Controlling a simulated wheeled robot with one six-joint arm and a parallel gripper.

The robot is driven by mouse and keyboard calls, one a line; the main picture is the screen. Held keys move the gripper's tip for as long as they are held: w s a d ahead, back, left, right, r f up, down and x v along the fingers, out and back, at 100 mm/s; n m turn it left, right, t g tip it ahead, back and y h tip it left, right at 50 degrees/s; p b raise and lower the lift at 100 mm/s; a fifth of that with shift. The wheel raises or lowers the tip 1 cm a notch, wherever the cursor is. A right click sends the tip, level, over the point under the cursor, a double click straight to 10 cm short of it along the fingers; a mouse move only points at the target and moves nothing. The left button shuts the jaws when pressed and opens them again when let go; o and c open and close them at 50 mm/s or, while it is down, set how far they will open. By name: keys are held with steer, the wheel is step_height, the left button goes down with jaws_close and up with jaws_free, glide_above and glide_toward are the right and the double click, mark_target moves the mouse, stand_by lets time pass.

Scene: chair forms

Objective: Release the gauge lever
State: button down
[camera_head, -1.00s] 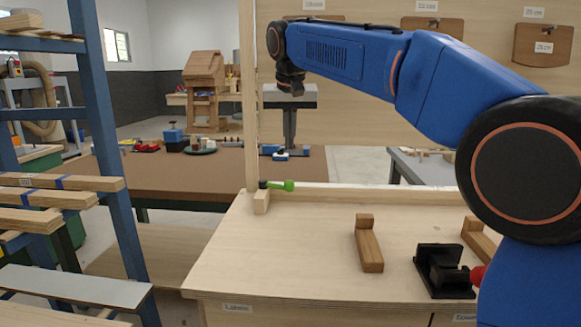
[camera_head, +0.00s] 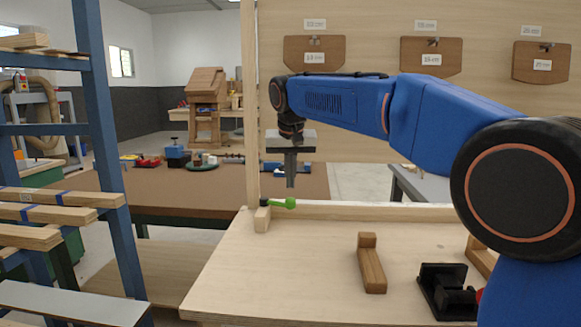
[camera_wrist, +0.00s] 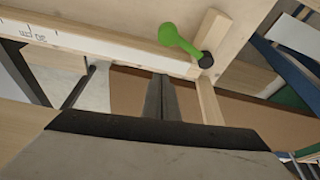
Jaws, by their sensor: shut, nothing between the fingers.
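The gauge lever (camera_head: 284,203) is bright green with a rounded end and a black pivot. It points right from a small wooden block (camera_head: 262,219) at the left end of the wooden fence (camera_head: 350,212). In the wrist view the green lever (camera_wrist: 178,38) lies beyond my fingertips, and its black pivot (camera_wrist: 206,60) sits on the wood. My gripper (camera_head: 291,184) points down just above the lever in the head view, with its fingers together and empty. In the wrist view my gripper (camera_wrist: 161,80) is apart from the lever; contact is not visible.
A wooden L-shaped block (camera_head: 371,265) and a black clamp (camera_head: 446,289) with a red part sit on the bench top (camera_head: 290,270). Labelled brown panels (camera_head: 432,58) hang on the back board. A blue rack (camera_head: 100,150) stands left. The bench's left area is clear.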

steer(key=shift+x, duration=0.95)
steer(key=shift+s+f, duration=0.1)
steer(key=shift+f, duration=0.2)
steer(key=shift+s+d, duration=0.2)
steer(key=shift+s, duration=1.6)
